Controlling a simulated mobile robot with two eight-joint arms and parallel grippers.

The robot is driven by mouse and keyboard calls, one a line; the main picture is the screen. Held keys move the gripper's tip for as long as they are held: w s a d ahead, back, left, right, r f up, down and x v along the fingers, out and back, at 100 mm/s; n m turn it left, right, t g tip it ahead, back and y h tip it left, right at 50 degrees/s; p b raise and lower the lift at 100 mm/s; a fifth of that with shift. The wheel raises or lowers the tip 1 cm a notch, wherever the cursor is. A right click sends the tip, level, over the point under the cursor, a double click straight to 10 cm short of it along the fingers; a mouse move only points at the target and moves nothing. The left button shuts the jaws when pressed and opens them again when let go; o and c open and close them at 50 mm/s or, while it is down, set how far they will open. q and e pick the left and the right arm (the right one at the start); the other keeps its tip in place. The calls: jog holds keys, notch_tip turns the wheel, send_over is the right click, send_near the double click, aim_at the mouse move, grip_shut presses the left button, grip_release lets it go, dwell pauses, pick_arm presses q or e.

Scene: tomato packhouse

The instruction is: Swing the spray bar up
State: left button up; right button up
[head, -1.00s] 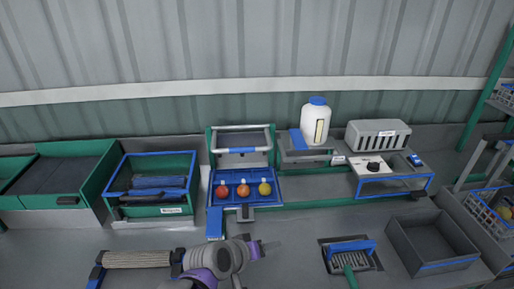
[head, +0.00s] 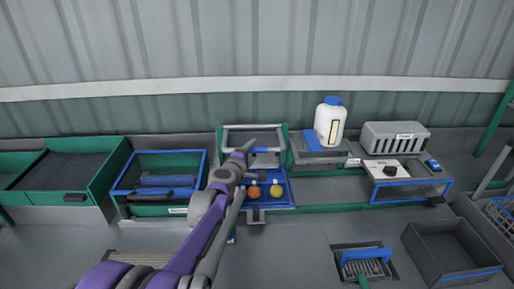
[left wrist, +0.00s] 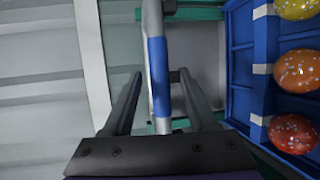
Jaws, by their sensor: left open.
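The spray bar (head: 274,149) is a pale tube with a blue sleeve, lying across the green-sided stand above the blue tomato tray (head: 287,205). In the left wrist view the bar (left wrist: 158,75) runs lengthwise between the two fingers. My left gripper (head: 256,149) is open at the bar, one finger on each side, with gaps visible. The orange tomato (head: 254,191) and yellow tomato (head: 277,190) show in the tray. The red one (left wrist: 293,133) shows in the wrist view, but my arm mostly hides it in the head view. My right gripper is not in view.
A white jug with blue cap (head: 330,121) and a grey box (head: 395,137) stand at the right. A blue-rimmed green bin (head: 165,158) is to the left. A brush (head: 365,258) and grey crate (head: 450,246) are at front right. The corrugated wall is behind.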

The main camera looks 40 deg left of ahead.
pick_arm(q)
jog(key=shift+x, duration=2.05)
grip_shut()
